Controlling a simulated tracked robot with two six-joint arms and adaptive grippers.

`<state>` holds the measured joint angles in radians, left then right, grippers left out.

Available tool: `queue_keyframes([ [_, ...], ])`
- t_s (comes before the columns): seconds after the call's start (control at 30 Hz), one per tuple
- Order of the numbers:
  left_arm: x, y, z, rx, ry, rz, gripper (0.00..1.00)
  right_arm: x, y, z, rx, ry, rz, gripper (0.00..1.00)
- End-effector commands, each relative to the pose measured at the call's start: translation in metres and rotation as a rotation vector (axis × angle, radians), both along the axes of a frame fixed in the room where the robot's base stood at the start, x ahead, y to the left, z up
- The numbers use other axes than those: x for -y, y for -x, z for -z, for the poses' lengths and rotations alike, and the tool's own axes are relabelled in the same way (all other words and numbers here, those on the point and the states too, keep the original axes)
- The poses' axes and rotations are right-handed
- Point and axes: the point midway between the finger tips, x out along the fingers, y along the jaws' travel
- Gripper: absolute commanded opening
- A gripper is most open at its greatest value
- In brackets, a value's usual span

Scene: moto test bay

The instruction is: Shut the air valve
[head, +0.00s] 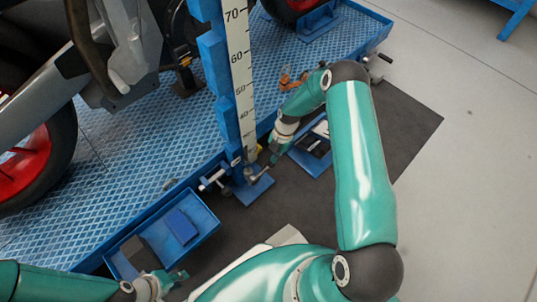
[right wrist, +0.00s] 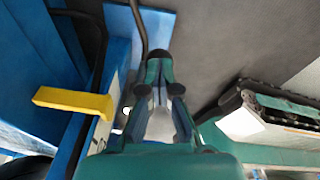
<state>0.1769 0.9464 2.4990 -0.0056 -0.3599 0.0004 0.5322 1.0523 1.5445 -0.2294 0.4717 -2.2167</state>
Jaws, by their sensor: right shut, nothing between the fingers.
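The air valve's yellow lever (right wrist: 75,103) shows in the right wrist view, left of my right gripper (right wrist: 160,62). It sticks out sideways from beside the blue post, its end bent down. A small yellow spot near the foot of the post in the head view (head: 258,148) is probably this lever, mostly hidden by my arm. My right gripper, also in the head view (head: 256,176), is shut and empty, low beside the post and apart from the lever. My left gripper (head: 178,276) is at the lower left, near the blue tray; its fingers are too small to judge.
The blue post with a height scale (head: 239,60) stands at the edge of the blue lift platform (head: 120,160), which carries a motorcycle (head: 120,50). A blue tray (head: 205,222) is at lower left. A dark rod or hose (right wrist: 139,25) runs close to my right fingertips.

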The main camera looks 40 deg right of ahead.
Motion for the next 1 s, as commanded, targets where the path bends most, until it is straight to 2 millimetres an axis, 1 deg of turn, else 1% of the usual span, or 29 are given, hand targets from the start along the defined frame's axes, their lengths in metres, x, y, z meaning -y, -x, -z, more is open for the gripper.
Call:
queue_keyframes([
  [0.03, 0.0, 0.0, 0.001, 0.0, 0.0, 0.0, 0.25, 0.004, 0.003, 0.003, 0.001, 0.001, 0.009, 0.0],
  [0.13, 0.0, 0.0, 0.002, 0.0, 0.0, 0.0, 0.25, 0.007, 0.006, 0.004, -0.001, 0.001, 0.016, 0.0],
  [0.63, 0.0, 0.0, 0.0, 0.0, 0.0, 0.0, 0.25, 0.004, 0.009, 0.004, -0.007, -0.003, 0.013, 0.0],
  [0.77, 0.0, 0.0, -0.007, 0.0, 0.0, 0.0, 0.25, 0.002, 0.009, -0.007, -0.006, -0.002, 0.012, 0.0],
  [0.87, 0.0, 0.0, -0.018, 0.0, 0.0, 0.0, 0.25, 0.0, 0.009, -0.024, -0.001, -0.001, 0.011, 0.0],
  [0.97, 0.0, 0.0, -0.032, 0.0, 0.0, 0.0, 0.25, -0.003, 0.009, -0.046, 0.005, 0.003, 0.009, 0.0],
  [1.0, 0.0, 0.0, -0.031, 0.0, 0.0, 0.001, 0.25, 0.008, 0.009, -0.045, 0.005, 0.004, 0.017, 0.0],
])
